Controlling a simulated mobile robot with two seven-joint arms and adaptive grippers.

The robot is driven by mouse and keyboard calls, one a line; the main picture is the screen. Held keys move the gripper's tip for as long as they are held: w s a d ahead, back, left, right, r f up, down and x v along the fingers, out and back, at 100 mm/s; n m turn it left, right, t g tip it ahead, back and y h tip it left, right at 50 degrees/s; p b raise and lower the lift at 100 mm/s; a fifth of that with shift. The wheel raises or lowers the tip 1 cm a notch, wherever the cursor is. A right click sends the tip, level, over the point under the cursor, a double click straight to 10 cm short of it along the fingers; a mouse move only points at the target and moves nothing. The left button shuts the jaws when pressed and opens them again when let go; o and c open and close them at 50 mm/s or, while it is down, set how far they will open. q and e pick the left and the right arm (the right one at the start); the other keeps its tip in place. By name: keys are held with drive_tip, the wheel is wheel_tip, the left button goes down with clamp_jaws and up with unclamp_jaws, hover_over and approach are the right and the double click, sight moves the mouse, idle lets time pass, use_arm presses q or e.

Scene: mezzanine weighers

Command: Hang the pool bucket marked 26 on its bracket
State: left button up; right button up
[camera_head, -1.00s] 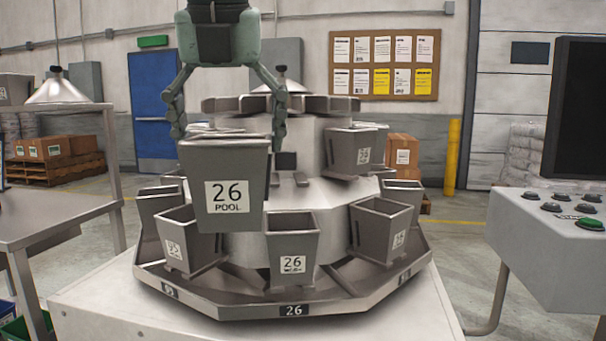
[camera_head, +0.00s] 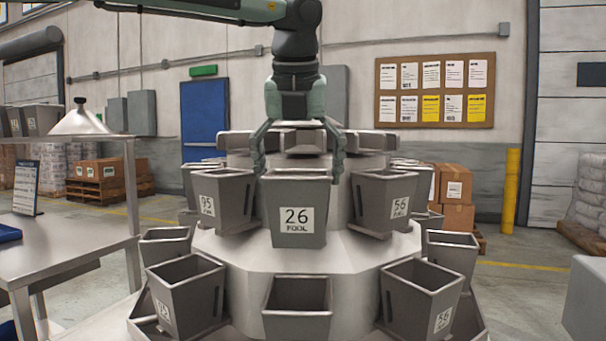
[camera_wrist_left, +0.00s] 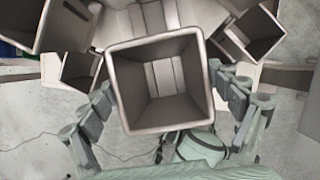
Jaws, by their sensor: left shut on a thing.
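The pool bucket marked 26 (camera_head: 297,226) is a grey tapered bucket with a white label, upright at the front of the weigher's upper ring, between the buckets marked 95 and 56. My left gripper (camera_head: 298,160) comes down from above with its fingers on both sides of the bucket's upper part and is shut on it. In the left wrist view the bucket's empty inside (camera_wrist_left: 162,85) shows between the fingers. The bracket is hidden behind the bucket, so I cannot tell whether the bucket hangs on it. My right gripper is not in view.
The pool bucket marked 95 (camera_head: 221,205) is close on the left, and the one marked 56 (camera_head: 389,205) close on the right. A lower bucket (camera_head: 297,300) is below. A steel table (camera_head: 60,250) stands at left. Boxes and a yellow post (camera_head: 510,190) are behind.

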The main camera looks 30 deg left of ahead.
use_arm(q)
drive_tip(key=w+a+f+p, duration=0.1)
drive_tip(key=w+a+p, duration=0.1)
drive_tip(key=w+a, duration=0.2)
drive_tip(key=w, duration=0.3)
drive_tip(key=shift+w+a+f, duration=0.2)
drive_tip(key=shift+w+a, duration=0.15)
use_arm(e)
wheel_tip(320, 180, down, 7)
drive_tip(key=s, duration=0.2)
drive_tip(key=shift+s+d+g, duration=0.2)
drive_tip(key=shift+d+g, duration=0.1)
use_arm(q)
drive_tip(key=o, duration=1.5)
drive_tip(key=shift+f, duration=0.1)
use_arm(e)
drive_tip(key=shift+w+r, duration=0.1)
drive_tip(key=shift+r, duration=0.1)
